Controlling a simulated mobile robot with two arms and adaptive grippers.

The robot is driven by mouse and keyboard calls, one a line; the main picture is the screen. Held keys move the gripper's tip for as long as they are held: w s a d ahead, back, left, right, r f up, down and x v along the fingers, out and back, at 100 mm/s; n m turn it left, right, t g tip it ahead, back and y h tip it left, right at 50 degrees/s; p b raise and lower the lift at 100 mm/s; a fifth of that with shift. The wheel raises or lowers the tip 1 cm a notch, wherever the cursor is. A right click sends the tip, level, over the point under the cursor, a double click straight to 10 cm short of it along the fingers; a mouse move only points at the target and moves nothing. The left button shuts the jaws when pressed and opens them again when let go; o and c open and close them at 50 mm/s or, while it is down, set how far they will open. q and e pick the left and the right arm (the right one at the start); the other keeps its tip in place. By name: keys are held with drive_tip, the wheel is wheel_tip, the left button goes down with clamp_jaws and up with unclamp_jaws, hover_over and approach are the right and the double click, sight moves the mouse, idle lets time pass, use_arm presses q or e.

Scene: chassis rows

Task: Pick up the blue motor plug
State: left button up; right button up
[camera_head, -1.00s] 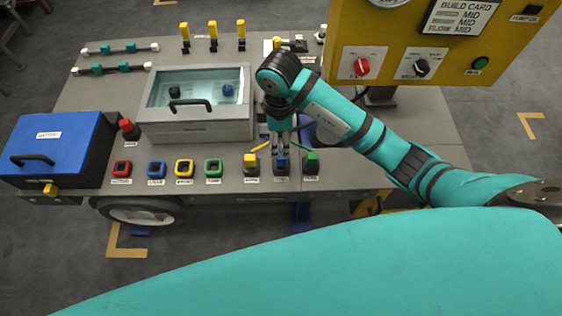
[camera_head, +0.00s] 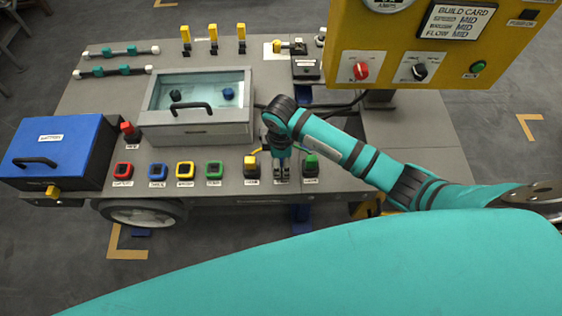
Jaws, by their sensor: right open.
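My right gripper (camera_head: 282,167) points down at the front edge of the chassis deck, with its arm coming in from the right. It is open and sits right over the spot of the blue plug, between the yellow plug (camera_head: 250,162) and the green plug (camera_head: 311,162). The blue plug is hidden behind the gripper now; I cannot tell whether the fingers touch it. My left gripper is not in view.
Empty red (camera_head: 123,170), blue (camera_head: 158,170), yellow (camera_head: 185,169) and green (camera_head: 214,169) sockets line the front edge. A clear-lidded box (camera_head: 200,131) stands behind them. A blue battery box (camera_head: 57,150) is at left; a yellow control panel (camera_head: 400,50) overhangs at right.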

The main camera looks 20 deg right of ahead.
clamp_jaws()
idle(0.4)
